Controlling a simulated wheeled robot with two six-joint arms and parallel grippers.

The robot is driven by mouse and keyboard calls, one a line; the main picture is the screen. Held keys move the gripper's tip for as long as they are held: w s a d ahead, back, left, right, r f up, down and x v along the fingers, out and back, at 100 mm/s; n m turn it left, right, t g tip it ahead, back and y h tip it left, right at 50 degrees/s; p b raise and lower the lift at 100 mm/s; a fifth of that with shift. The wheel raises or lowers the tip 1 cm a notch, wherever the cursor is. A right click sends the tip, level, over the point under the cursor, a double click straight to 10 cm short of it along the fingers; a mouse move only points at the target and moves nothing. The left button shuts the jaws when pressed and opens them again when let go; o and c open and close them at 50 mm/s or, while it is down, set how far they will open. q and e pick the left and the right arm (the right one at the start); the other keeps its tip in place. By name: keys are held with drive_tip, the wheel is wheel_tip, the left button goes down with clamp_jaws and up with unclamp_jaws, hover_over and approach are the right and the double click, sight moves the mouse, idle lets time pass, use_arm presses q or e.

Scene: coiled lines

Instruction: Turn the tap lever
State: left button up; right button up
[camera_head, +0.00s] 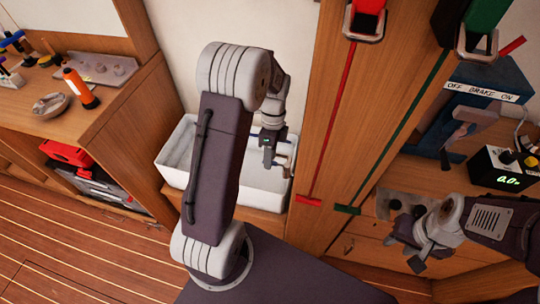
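The white sink basin (172,170) stands against the wall behind my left arm. I cannot make out a tap or its lever; my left arm and gripper cover part of the basin and what is behind it. My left gripper (272,158) points down over the right side of the basin. Its fingers are small and seen edge-on, so I cannot tell how far apart they are or whether they touch anything. My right gripper (408,248) is at the lower right, in front of the wooden drawers, with its fingers apart and nothing seen between them.
A wooden panel right of the basin carries a red line (331,120) and a green line (402,130). A brake unit (487,90) and a black display box (502,168) are at the right.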

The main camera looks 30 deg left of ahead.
use_arm(q)
drive_tip(key=shift+r, duration=0.1)
wheel_tip(320, 180, up, 9)
drive_tip(key=w+p, duration=0.1)
drive_tip(key=p, duration=0.1)
drive_tip(key=shift+w+a, duration=0.2)
drive_tip(key=shift+w, duration=0.15)
